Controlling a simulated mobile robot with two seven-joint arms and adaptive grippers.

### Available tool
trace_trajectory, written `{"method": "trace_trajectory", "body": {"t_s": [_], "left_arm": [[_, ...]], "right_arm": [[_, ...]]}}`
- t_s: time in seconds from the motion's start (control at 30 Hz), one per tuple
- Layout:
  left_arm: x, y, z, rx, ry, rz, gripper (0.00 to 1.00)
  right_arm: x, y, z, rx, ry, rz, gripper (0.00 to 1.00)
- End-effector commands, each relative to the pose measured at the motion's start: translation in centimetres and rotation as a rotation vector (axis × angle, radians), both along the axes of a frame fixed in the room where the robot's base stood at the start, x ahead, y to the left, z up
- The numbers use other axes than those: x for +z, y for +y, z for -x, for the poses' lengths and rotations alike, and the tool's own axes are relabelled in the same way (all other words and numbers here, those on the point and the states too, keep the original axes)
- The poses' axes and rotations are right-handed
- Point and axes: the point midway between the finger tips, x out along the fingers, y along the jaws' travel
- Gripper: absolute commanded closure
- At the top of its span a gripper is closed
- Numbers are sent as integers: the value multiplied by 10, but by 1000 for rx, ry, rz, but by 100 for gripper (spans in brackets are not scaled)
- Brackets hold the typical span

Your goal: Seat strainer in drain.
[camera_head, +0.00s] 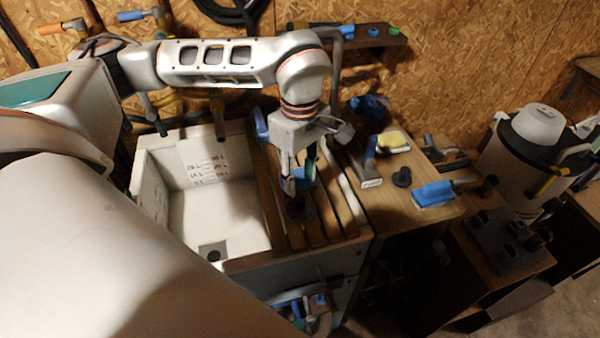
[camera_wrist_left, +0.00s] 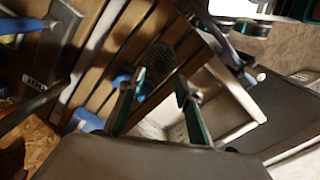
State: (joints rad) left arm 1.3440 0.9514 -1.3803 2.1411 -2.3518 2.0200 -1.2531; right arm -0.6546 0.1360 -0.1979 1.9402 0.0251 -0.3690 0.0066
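The strainer (camera_head: 301,212) is a dark round piece on the slatted wooden drainboard right of the sink. In the left wrist view its mesh disc (camera_wrist_left: 162,58) lies just beyond my fingertips. My left gripper (camera_head: 300,188) points down close above it. In the wrist view the two teal-edged fingers (camera_wrist_left: 160,78) stand apart with nothing seen between them; whether they touch the strainer I cannot tell. The white sink (camera_head: 225,205) is left of the gripper, and its dark square drain (camera_head: 212,252) is on the basin floor. My right gripper is not in view.
A tap (camera_head: 336,75) rises behind the drainboard (camera_head: 335,222). Blue items stand near the gripper. The bench to the right holds a scraper (camera_head: 370,172), a dark round piece (camera_head: 402,177) and a blue brush (camera_head: 434,193). The basin looks empty.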

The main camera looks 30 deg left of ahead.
Motion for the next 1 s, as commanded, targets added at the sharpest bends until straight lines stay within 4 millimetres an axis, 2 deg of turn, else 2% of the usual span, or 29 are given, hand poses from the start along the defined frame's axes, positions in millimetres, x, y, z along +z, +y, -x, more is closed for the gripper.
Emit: {"method": "trace_trajectory", "body": {"t_s": [0.03, 0.2, 0.6, 0.77, 1.0], "left_arm": [[-10, 0, 0, 0, 1, 1, 67], [-29, 0, 1, -1, 3, 1, 67], [-68, 0, 0, -1, 1, 1, 67], [-74, 0, 0, -1, 0, 1, 67], [-74, 0, 0, 0, 0, 1, 67]], "right_arm": [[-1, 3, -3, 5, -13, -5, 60], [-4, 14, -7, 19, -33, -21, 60], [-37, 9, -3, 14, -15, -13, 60], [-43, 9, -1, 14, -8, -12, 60], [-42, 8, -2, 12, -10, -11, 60]]}}
